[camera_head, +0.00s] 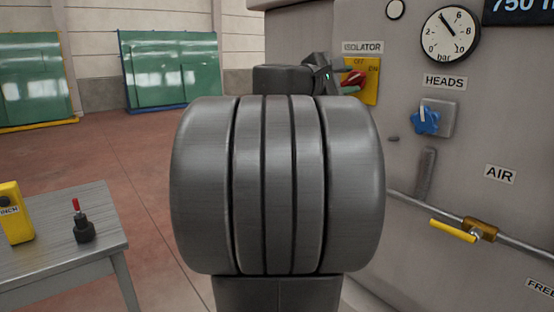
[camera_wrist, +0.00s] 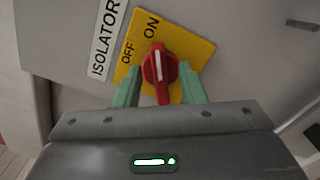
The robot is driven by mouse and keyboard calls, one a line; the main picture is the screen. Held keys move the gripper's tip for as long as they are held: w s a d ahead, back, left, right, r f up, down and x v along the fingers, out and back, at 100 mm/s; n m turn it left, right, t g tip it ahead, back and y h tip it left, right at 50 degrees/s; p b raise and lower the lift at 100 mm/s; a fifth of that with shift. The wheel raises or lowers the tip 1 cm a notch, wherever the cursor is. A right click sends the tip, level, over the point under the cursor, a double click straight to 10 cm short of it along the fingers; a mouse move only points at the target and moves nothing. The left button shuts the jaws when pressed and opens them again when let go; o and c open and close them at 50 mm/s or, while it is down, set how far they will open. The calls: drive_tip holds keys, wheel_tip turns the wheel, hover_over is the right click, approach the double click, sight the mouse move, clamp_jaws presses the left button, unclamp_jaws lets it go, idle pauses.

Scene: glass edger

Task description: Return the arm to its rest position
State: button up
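My gripper (camera_wrist: 160,85) is in front of the isolator switch in the wrist view. Its two green fingers stand apart, one on each side of the red isolator knob (camera_wrist: 159,66), with a visible gap on each side. The knob's white mark points towards the ON label on the yellow plate (camera_wrist: 195,48). In the head view, my gripper (camera_head: 342,78) is at the machine panel, close to the red knob (camera_head: 353,79). My arm hides part of the yellow plate (camera_head: 372,88) there.
The grey machine panel (camera_head: 470,140) fills the right side, with a gauge (camera_head: 451,34), a blue HEADS knob (camera_head: 426,120) and a yellow-handled air valve (camera_head: 454,230). A metal table (camera_head: 60,245) stands at lower left. Floor between table and glass racks (camera_head: 172,68) is clear.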

drive_tip(key=shift+x, duration=0.85)
drive_tip(key=shift+a+r+n+p, duration=0.1)
drive_tip(key=shift+r+n+p, duration=0.25)
drive_tip(key=shift+p, duration=0.5)
drive_tip(key=n+p, duration=0.3)
drive_tip(key=p, duration=0.2)
drive_tip(key=shift+r+n, duration=0.1)
drive_tip(key=shift+n, duration=0.25)
drive_tip(key=shift+a+n+p, duration=0.15)
drive_tip(key=shift+n+p, duration=0.85)
drive_tip(key=shift+p, duration=0.2)
drive_tip(key=shift+f, duration=0.25)
